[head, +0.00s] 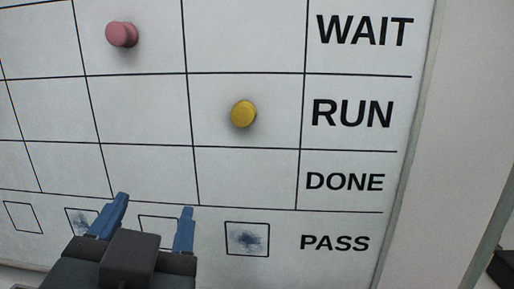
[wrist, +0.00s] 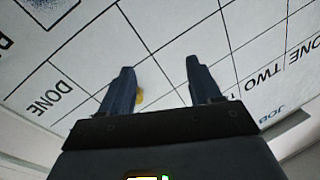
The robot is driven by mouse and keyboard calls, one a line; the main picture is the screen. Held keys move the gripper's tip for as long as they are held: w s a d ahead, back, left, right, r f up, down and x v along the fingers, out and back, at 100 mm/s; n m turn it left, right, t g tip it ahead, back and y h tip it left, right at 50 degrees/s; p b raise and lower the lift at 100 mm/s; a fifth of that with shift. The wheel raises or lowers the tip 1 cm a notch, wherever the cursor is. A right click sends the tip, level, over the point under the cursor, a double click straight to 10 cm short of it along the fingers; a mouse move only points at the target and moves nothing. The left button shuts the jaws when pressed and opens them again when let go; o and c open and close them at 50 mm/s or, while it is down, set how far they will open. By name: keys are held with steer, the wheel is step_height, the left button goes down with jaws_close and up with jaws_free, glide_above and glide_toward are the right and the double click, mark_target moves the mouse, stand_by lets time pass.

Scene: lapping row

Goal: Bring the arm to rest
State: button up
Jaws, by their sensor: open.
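My gripper (head: 152,218) is open, with its two blue fingers apart and nothing seen between them in the head view. It is in front of the lower part of a white board (head: 240,178), over the PASS row. In the wrist view my gripper (wrist: 158,82) also shows open, facing the board. A bit of yellow (wrist: 139,97) shows beside the left finger there, mostly hidden by it.
A pink magnet (head: 122,34) sits in the WAIT row and a yellow magnet (head: 243,114) in the RUN row. A square in the PASS row holds a dark smudge (head: 247,239). The board's right edge (head: 407,160) borders a plain wall (head: 462,130).

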steer(key=s+d+f+n+g+y, duration=0.1)
steer(key=s+d+f+n, duration=0.2)
steer(key=d+f, duration=0.75)
steer(key=s+d+f+n+g, duration=0.2)
steer(key=s+d+f, duration=0.1)
steer(key=d+f, duration=0.7)
steer(key=s+d+f+m+h, duration=0.1)
steer(key=s+d+h, duration=0.1)
steer(key=s+d, duration=0.4)
steer(key=s+d+f+m+h, duration=0.1)
steer(key=s+d, duration=0.5)
steer(key=s, duration=1)
steer(key=shift+s+f+m+h, duration=0.25)
steer(key=shift+m+h, duration=0.15)
steer(key=shift+m, duration=0.1)
